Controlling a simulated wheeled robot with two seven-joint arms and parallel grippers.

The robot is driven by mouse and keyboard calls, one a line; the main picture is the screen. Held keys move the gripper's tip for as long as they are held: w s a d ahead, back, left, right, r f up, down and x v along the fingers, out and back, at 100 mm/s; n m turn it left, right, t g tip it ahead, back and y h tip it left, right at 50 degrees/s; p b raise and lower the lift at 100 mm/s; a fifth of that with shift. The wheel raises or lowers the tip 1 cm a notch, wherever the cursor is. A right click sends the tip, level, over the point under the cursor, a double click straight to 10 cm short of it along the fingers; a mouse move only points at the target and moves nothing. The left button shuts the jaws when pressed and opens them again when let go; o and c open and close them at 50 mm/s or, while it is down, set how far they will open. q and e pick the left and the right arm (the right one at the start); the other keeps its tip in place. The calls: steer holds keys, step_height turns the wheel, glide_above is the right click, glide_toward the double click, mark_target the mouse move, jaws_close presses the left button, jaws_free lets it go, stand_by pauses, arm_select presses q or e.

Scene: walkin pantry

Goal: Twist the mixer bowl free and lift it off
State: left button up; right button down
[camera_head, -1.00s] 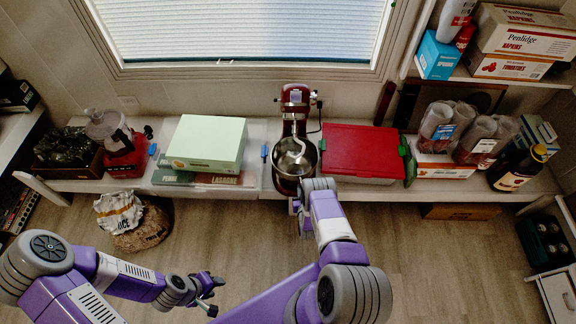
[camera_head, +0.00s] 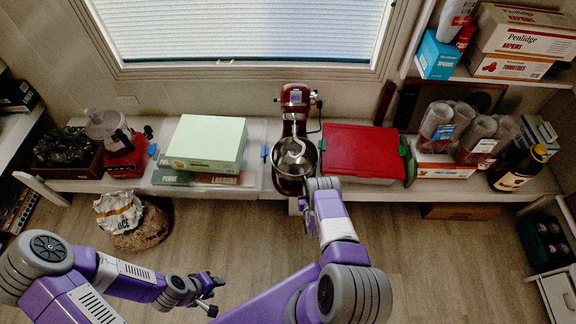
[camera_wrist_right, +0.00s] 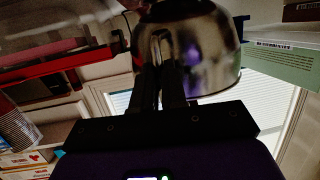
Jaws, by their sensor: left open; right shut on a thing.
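The dark red stand mixer (camera_head: 295,98) stands on the low shelf below the window. Its steel mixer bowl (camera_head: 294,157) sits upright under the mixer head, with a whisk or hook inside. The bowl also fills the upper middle of the right wrist view (camera_wrist_right: 205,50). My right gripper (camera_wrist_right: 165,50) is at the bowl's front right side, its fingers shut on the bowl's handle, which is mostly hidden between them. My left gripper (camera_head: 215,295) is open and empty, low over the floor, well away from the mixer.
A red-lidded bin (camera_head: 362,152) stands close to the right of the mixer. A pale green box (camera_head: 207,143) is to the left, near a red blender (camera_head: 125,155). A power cord runs behind the mixer.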

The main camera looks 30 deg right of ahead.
steer(key=shift+d, duration=0.3)
steer(key=c, duration=1.1)
jaws_free()
steer(key=p+v, duration=0.3)
steer(key=v, duration=0.4)
steer(key=shift+s+a, duration=0.15)
steer(key=shift+s, duration=0.1)
steer(key=shift+r, duration=0.1)
